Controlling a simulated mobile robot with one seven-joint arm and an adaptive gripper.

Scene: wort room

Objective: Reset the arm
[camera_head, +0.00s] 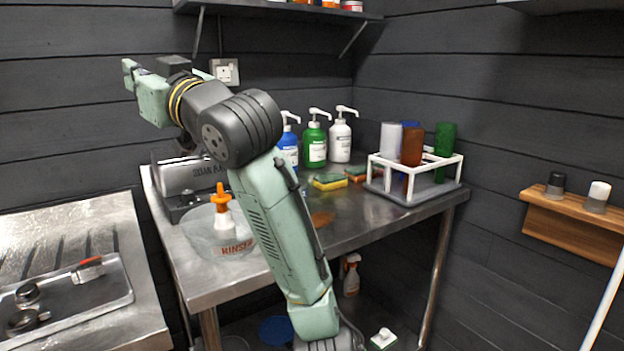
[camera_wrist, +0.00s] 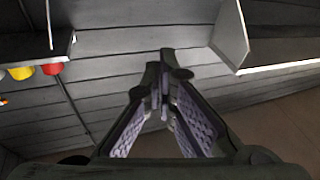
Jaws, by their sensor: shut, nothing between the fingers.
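My arm rises from the lower middle of the head view and bends back to the upper left over the metal table. My gripper (camera_head: 130,72) is at the arm's far end, high above the table's left back corner and near the dark wall. In the wrist view my gripper (camera_wrist: 163,85) has its fingertips together, with nothing held between them. It points at bare wall boards and touches nothing that I can see.
The metal table (camera_head: 365,228) holds a rinse bowl (camera_head: 214,240), pump bottles (camera_head: 314,143), sponges (camera_head: 328,182) and a white rack (camera_head: 420,192) of tumblers. A wall shelf (camera_head: 280,10) hangs above. A steel counter (camera_head: 70,230) stands left; a wooden ledge (camera_head: 570,225) is right.

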